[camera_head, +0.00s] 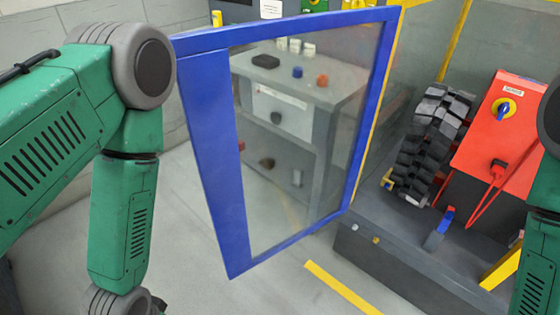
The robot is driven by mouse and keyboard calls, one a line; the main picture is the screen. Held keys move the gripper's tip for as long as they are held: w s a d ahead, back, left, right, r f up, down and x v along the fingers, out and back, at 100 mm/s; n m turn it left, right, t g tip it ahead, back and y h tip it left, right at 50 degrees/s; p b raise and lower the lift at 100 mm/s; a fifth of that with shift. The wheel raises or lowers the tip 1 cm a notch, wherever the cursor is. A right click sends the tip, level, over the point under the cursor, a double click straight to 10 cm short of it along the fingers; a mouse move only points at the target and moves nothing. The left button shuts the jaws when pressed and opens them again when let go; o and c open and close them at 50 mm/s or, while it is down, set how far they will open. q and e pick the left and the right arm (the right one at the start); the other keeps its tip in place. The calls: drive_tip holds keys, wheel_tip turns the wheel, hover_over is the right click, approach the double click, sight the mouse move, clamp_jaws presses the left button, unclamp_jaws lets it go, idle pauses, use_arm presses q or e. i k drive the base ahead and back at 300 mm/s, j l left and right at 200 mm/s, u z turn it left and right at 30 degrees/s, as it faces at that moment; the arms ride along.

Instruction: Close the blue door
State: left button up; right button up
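The blue door (212,150) has a blue frame around a large clear pane. It stands swung out, ajar, with its right edge by a yellow post (393,55) and its free left edge toward my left arm. Through the pane I see a grey bench behind it. Part of my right arm shows at the right edge. Both grippers are outside the picture.
A grey bench (345,95) with small objects stands behind the pane. Right of the door, a black tracked wheel (432,140) and a red box (500,130) with a yellow-blue switch sit on a dark platform (375,262). The floor below the door is clear, with a yellow line (340,288).

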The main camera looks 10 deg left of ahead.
sight(203, 79)
drive_tip(key=i+j+z, duration=0.15)
drive_tip(key=j, duration=0.15)
drive_tip(key=i+j+z, duration=0.15)
drive_tip(key=j, duration=0.15)
drive_tip(key=j+z, duration=0.15)
drive_tip(key=j, duration=0.15)
drive_tip(key=i+j+z, duration=0.15)
drive_tip(key=j+z, duration=0.35)
drive_tip(key=j, duration=0.25)
drive_tip(key=j+z, duration=0.5)
drive_tip(key=j, duration=0.25)
drive_tip(key=k+j+z, duration=0.15)
drive_tip(key=j+z, duration=0.35)
drive_tip(key=j, duration=0.25)
drive_tip(key=k+j, duration=0.1)
drive_tip(key=k+j+z, duration=0.6)
drive_tip(key=z, duration=0.2)
